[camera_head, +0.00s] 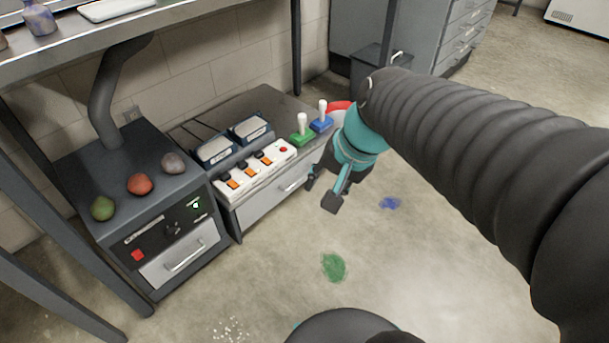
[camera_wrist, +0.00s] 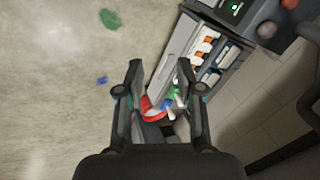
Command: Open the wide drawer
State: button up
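The wide drawer (camera_head: 262,208) has a pale grey front and a bar handle (camera_head: 294,185). It sits in the low grey cabinet under the bench and looks shut. Its pale front also shows in the wrist view (camera_wrist: 178,48), partly behind a finger. My gripper (camera_head: 322,191) is in front of the cabinet's right end, near the handle; I cannot tell whether it touches. In the wrist view my gripper's two fingers (camera_wrist: 160,72) stand well apart with nothing held between them.
A narrower drawer (camera_head: 182,258) with a handle is in the dark unit (camera_head: 75,165) at left, with three stones on top. The cabinet top carries a switch strip (camera_head: 258,170), two scales, and green (camera_head: 302,137) and blue (camera_head: 321,121) stamps. Floor in front is open.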

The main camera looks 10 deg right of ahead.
jog(key=w+a+f+m+y+b, duration=0.15)
jog(key=w+f+m+y, duration=0.25)
jog(key=w+f+m, duration=0.7)
jog(key=w+f+m+y+b, duration=0.35)
jog(key=w+f+m, duration=0.25)
jog(key=w+m, duration=0.5)
jog(key=m+t+h+b, duration=0.1)
jog(key=m+t+b, duration=0.6)
jog(key=m, duration=1.2)
send_near(303, 177)
jog(key=w+a+f, duration=0.1)
jog(key=w+a, duration=0.1)
jog(key=w+a+f+t+p, duration=0.1)
jog(key=w+a, duration=0.1)
jog(key=w, duration=0.1)
jog(key=w+a+f+t+p, duration=0.1)
jog(key=w+a+f, duration=0.1)
jog(key=shift+w+a, duration=0.1)
jog(key=shift+w, duration=0.1)
grip_shut()
